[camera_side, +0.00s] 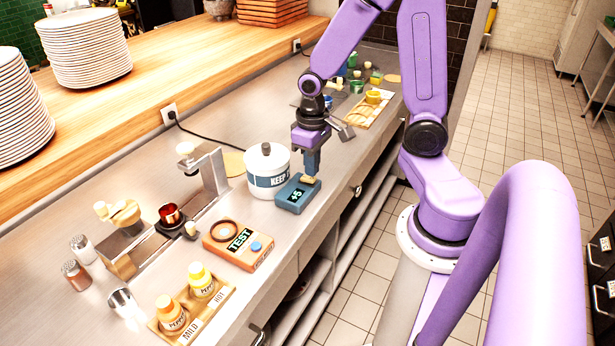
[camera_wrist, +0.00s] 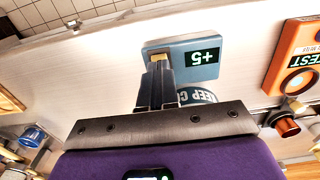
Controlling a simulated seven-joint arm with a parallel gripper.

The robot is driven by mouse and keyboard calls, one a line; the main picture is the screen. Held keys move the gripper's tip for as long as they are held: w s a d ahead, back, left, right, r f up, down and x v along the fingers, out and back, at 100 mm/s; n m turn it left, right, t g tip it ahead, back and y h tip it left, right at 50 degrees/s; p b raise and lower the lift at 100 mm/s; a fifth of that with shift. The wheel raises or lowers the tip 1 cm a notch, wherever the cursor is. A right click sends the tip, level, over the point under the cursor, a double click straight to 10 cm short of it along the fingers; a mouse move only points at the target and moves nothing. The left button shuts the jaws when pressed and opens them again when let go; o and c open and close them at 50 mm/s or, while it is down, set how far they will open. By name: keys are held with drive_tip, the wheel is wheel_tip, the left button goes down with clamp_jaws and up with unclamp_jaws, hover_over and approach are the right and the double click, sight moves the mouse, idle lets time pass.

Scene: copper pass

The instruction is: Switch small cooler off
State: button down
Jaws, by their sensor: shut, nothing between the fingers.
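The small cooler seems to be a blue box (camera_side: 290,198) with a dark display reading +5, near the counter's front edge. It also shows in the wrist view (camera_wrist: 180,48). A cream-yellow switch or knob (camera_wrist: 158,57) sits on its top, away from the display, and shows in the side view too (camera_side: 308,180). My gripper (camera_side: 312,172) points down with its fingers shut and empty, right over the switch end of the box. In the wrist view the fingertips (camera_wrist: 158,68) overlap the switch's edge. I cannot tell whether they touch it, or which way the switch is set.
A white lidded pot with a blue KEEP band (camera_side: 266,170) stands close behind the box. An orange TEST box (camera_side: 238,245) lies to the left. Spice jars stand on a wooden tray (camera_side: 222,300) at front left.

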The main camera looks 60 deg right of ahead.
sight(312, 179)
drive_tip(key=shift+f, duration=0.75)
idle(0.4)
drive_tip(key=shift+r, duration=3.5)
drive_tip(key=shift+a, duration=0.1)
drive_tip(key=s+a+r+n, duration=0.3)
drive_tip(key=s+a+n, duration=0.7)
drive_tip(key=s+n, duration=0.2)
drive_tip(key=shift+s+a+n, duration=0.3)
drive_tip(key=shift+s+a, duration=0.1)
drive_tip(key=shift+s, duration=0.75)
drive_tip(key=shift+w, duration=0.15)
